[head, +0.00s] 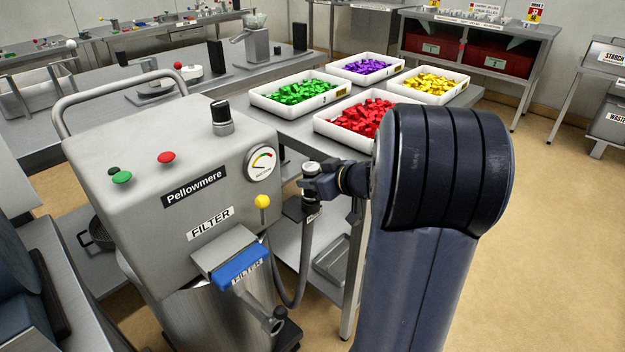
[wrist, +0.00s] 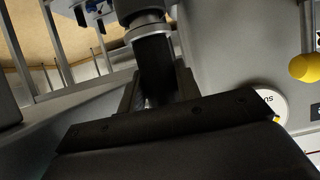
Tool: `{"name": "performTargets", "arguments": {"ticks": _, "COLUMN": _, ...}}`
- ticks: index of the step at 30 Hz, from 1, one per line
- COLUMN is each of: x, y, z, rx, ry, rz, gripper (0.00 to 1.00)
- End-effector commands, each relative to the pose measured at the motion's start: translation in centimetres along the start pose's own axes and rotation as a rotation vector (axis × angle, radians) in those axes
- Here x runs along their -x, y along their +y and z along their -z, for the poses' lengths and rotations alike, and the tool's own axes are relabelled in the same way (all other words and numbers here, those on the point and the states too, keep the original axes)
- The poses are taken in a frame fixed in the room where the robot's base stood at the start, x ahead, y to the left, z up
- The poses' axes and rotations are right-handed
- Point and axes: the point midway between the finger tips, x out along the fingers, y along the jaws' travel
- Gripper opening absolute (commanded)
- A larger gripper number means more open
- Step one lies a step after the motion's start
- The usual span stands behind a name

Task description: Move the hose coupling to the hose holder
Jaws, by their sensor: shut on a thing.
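The hose coupling (head: 311,170), a dark cylinder with a pale metal ring, is at the right side of the grey Pellowmere machine. My gripper (head: 314,187) is shut on it. In the wrist view the coupling (wrist: 155,62) stands between the jaws, with the metal ring beyond them; the gripper's dark body hides its near end. A dark bracket-like part with a small label (head: 298,209) is just below the gripper; I cannot tell whether it is the hose holder or whether the coupling touches it. A grey hose (head: 304,262) hangs from this spot and curves down toward the machine's foot.
The machine (head: 150,150) carries a gauge (head: 262,162), a yellow-knobbed lever (head: 262,202) and a blue filter handle (head: 241,266) close by. Trays of red (head: 322,124), green, purple and yellow pieces stand on the table behind. Open floor lies at the right.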

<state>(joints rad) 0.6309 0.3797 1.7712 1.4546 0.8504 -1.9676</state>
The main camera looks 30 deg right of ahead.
Motion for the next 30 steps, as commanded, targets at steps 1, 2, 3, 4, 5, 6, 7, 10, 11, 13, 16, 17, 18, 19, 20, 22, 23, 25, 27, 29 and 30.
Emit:
{"name": "performTargets", "arguments": {"ticks": 1, "x": -0.1, "y": 0.0, "z": -0.2, "rx": 0.001, "ry": 0.0, "rz": 0.0, "gripper": 0.0}}
{"name": "performTargets", "arguments": {"ticks": 2, "x": -0.1, "y": 0.0, "z": -0.2, "rx": 0.001, "ry": 0.0, "rz": 0.0, "gripper": 0.0}}
{"name": "performTargets", "arguments": {"ticks": 3, "x": -0.1, "y": 0.0, "z": -0.3, "rx": 0.001, "ry": -0.001, "rz": 0.0, "gripper": 0.0}}
{"name": "performTargets", "arguments": {"ticks": 4, "x": -0.2, "y": 0.0, "z": -0.3, "rx": 0.002, "ry": -0.001, "rz": 0.0, "gripper": 0.0}}
{"name": "performTargets", "arguments": {"ticks": 5, "x": -0.2, "y": 0.0, "z": -0.4, "rx": 0.002, "ry": -0.001, "rz": 0.0, "gripper": 0.0}}
{"name": "performTargets", "arguments": {"ticks": 6, "x": -0.2, "y": 0.0, "z": -0.5, "rx": 0.002, "ry": -0.001, "rz": 0.0, "gripper": 0.0}}
{"name": "performTargets", "arguments": {"ticks": 7, "x": -0.2, "y": 0.0, "z": -0.5, "rx": 0.002, "ry": -0.001, "rz": 0.0, "gripper": 0.0}}
{"name": "performTargets", "arguments": {"ticks": 10, "x": -0.3, "y": 0.0, "z": -0.6, "rx": 0.002, "ry": -0.001, "rz": 0.0, "gripper": 0.0}}
{"name": "performTargets", "arguments": {"ticks": 11, "x": -0.3, "y": 0.0, "z": -0.7, "rx": 0.002, "ry": -0.001, "rz": 0.0, "gripper": 0.0}}
{"name": "performTargets", "arguments": {"ticks": 13, "x": -0.4, "y": 0.0, "z": -0.8, "rx": 0.002, "ry": -0.001, "rz": 0.0, "gripper": 0.0}}
{"name": "performTargets", "arguments": {"ticks": 16, "x": -0.4, "y": 0.0, "z": -0.9, "rx": 0.001, "ry": 0.0, "rz": 0.0, "gripper": 0.0}}
{"name": "performTargets", "arguments": {"ticks": 17, "x": -0.4, "y": 0.0, "z": -0.9, "rx": 0.001, "ry": 0.0, "rz": 0.0, "gripper": 0.0}}
{"name": "performTargets", "arguments": {"ticks": 18, "x": -0.5, "y": 0.0, "z": -1.0, "rx": 0.001, "ry": 0.0, "rz": 0.0, "gripper": 0.0}}
{"name": "performTargets", "arguments": {"ticks": 19, "x": -0.5, "y": 0.0, "z": -1.0, "rx": 0.001, "ry": 0.0, "rz": 0.0, "gripper": 0.0}}
{"name": "performTargets", "arguments": {"ticks": 20, "x": -0.5, "y": 0.0, "z": -1.1, "rx": 0.001, "ry": 0.0, "rz": 0.0, "gripper": 0.0}}
{"name": "performTargets", "arguments": {"ticks": 22, "x": -0.6, "y": 0.0, "z": -1.2, "rx": 0.001, "ry": 0.0, "rz": 0.0, "gripper": 0.0}}
{"name": "performTargets", "arguments": {"ticks": 23, "x": -0.6, "y": 0.0, "z": -1.2, "rx": 0.001, "ry": 0.0, "rz": 0.0, "gripper": 0.0}}
{"name": "performTargets", "arguments": {"ticks": 25, "x": -0.5, "y": 0.0, "z": -1.1, "rx": 0.0, "ry": -0.001, "rz": 0.0, "gripper": 0.37}}
{"name": "performTargets", "arguments": {"ticks": 27, "x": -0.5, "y": 0.0, "z": -1.1, "rx": 0.0, "ry": -0.001, "rz": 0.0, "gripper": 0.43}}
{"name": "performTargets", "arguments": {"ticks": 29, "x": -0.5, "y": 0.0, "z": -1.1, "rx": 0.0, "ry": -0.001, "rz": 0.0, "gripper": 0.47}}
{"name": "performTargets", "arguments": {"ticks": 30, "x": -0.5, "y": 0.0, "z": -1.1, "rx": 0.0, "ry": -0.001, "rz": 0.0, "gripper": 0.51}}
